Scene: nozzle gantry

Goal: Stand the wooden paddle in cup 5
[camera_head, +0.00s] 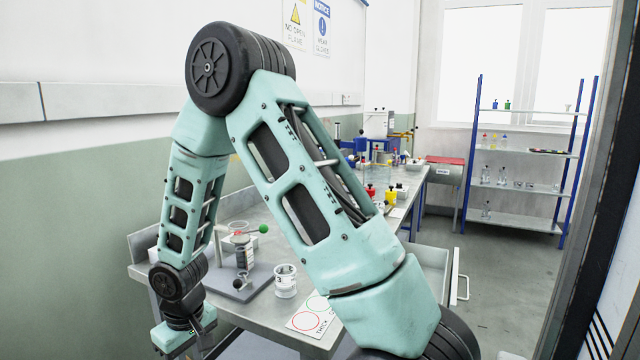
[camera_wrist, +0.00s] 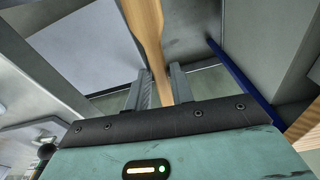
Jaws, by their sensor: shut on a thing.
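The wooden paddle (camera_wrist: 146,25) shows in the wrist view as a pale brown strip. It widens toward the top edge and narrows down between my fingers. My gripper (camera_wrist: 161,84) is shut on its narrow part. In the head view my gripper hangs low at the bottom left, beside the table's near corner, and I cannot make out the paddle there. A white cup (camera_head: 286,281) with a dark mark stands on the table; the mark looks like a 3, but it is too small to be sure. I cannot make out a cup marked 5.
A grey stand (camera_head: 243,262) with a green ball on a rod is left of the white cup. A card with coloured circles (camera_head: 306,319) lies near the table's front edge. Bottles and equipment crowd the far bench. An open drawer (camera_head: 437,268) juts out at the right.

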